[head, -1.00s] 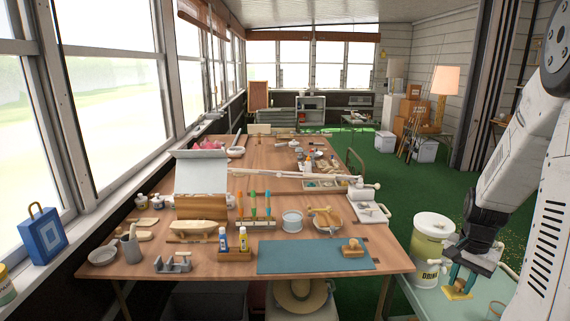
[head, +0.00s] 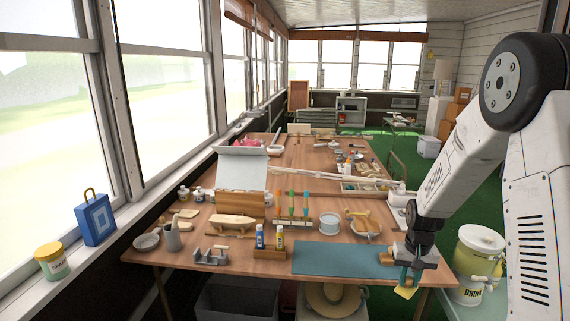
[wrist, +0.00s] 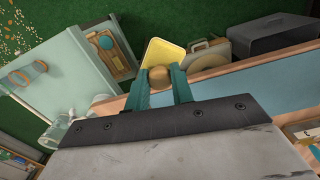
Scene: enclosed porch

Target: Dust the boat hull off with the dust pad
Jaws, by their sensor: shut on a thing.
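The dust pad (head: 405,292) is a yellow square pad with a round wooden knob. My gripper (head: 409,277) is shut on the knob; the wrist view shows the knob (wrist: 160,75) between the green fingers, with the yellow pad (wrist: 166,50) below it. The gripper is at the front right corner of the workbench, by the right end of the blue mat (head: 340,262). The boat hull (head: 234,220) is pale wood and rests on a low stand on the bench, left of the mat. The pad is well apart from the hull.
Paint bottles (head: 260,236) in a wooden holder, a grey rack (head: 210,257) and a grey pitcher (head: 172,238) stand around the hull. A tilted white panel (head: 242,168) rises behind it. A round tin (head: 330,223) sits behind the mat. The mat's left part is clear.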

